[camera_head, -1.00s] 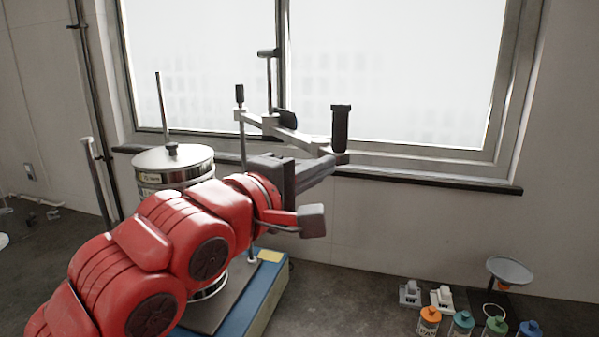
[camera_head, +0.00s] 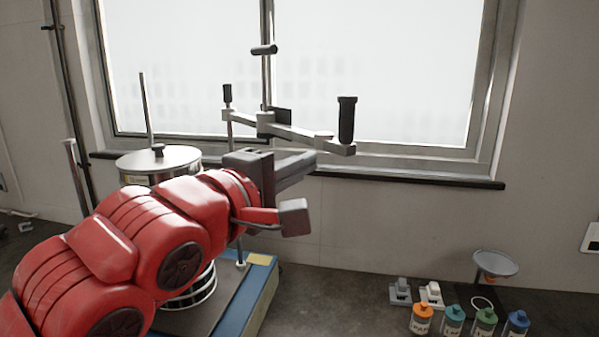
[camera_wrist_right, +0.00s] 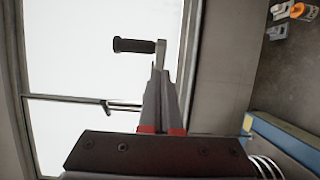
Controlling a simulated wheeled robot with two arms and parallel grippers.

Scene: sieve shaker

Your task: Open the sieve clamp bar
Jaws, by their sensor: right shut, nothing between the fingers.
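The clamp bar (camera_head: 290,132) is a light grey bar with an upright black handle (camera_head: 347,120) at its outer end. It points out to the right, away from over the sieve stack (camera_head: 160,160), whose lid is uncovered. The handle also shows in the right wrist view (camera_wrist_right: 134,45). My right gripper (camera_head: 312,156), on the red arm, is shut and empty. Its fingertips are just below and in front of the bar's outer part, left of the handle; I cannot tell whether they touch it. In the right wrist view its fingers (camera_wrist_right: 160,85) point toward the bar's end. My left gripper is not in view.
Upright rods (camera_head: 146,110) flank the stack on its blue base (camera_head: 250,300). A window (camera_head: 400,70) and dark sill (camera_head: 430,176) are behind. Several bottles (camera_head: 454,320) and a pan (camera_head: 495,263) stand at lower right. The bench (camera_head: 320,295) between is clear.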

